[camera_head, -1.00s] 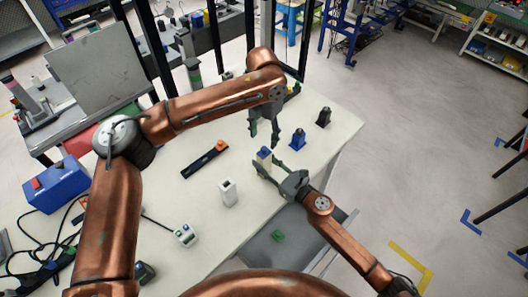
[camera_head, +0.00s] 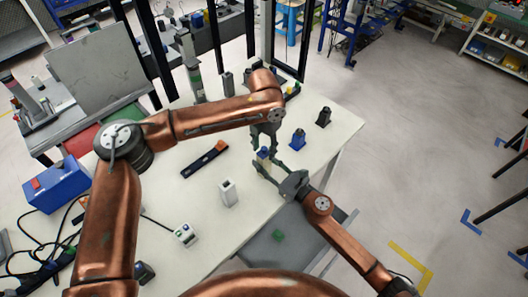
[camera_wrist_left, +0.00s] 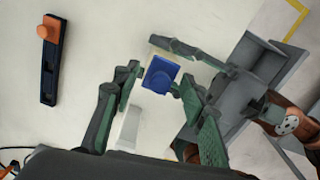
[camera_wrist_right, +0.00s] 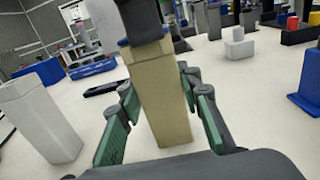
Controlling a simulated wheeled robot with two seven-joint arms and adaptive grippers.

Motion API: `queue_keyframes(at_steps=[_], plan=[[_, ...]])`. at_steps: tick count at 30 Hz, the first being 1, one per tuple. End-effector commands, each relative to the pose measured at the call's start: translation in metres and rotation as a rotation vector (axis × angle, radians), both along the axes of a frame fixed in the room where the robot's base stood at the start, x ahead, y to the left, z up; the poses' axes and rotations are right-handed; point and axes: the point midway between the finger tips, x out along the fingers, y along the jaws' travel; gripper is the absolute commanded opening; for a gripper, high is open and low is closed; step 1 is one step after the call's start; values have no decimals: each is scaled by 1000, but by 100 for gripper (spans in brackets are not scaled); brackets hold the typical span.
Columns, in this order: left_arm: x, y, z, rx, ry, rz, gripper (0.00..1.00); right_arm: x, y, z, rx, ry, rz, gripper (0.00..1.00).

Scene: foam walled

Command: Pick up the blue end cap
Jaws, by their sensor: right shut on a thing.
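The blue end cap (camera_wrist_left: 160,72) sits on top of an upright pale beige post (camera_wrist_right: 163,105) on the white table. The cap also shows below the left gripper in the head view (camera_head: 263,154) and at the top of the post in the right wrist view (camera_wrist_right: 144,37). My left gripper (camera_head: 264,146) points down over the cap, open, with its fingers on either side of it; contact cannot be told. My right gripper (camera_head: 266,170) reaches in from the right and is shut on the post, below the cap.
A white post (camera_head: 228,192) stands nearby on the table. A blue block-like part (camera_head: 298,138) and a black one (camera_head: 324,117) stand to the right. A dark bar with an orange end (camera_head: 205,159) lies to the left. A grey tray (camera_head: 262,250) is below the near table edge.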

Motion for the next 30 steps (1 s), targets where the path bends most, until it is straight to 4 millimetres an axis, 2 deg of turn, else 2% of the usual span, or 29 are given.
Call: queue_keyframes(at_steps=[2, 12, 20, 23, 30], plan=[[0, 0, 0, 0, 0, 0, 32, 0, 0, 0, -1, 1, 0, 5], [0, 0, 0, 0, 0, 0, 9, 0, 0, 0, -1, 1, 0, 5], [0, 0, 3, -1, -1, 0, 9, 0, 0, 0, -1, 1, 0, 5], [1, -1, 13, -2, -2, 1, 9, 0, 0, -1, -1, 1, 0, 5], [1, -1, 59, -2, -3, 1, 9, 0, 0, -1, -1, 1, 0, 5]])
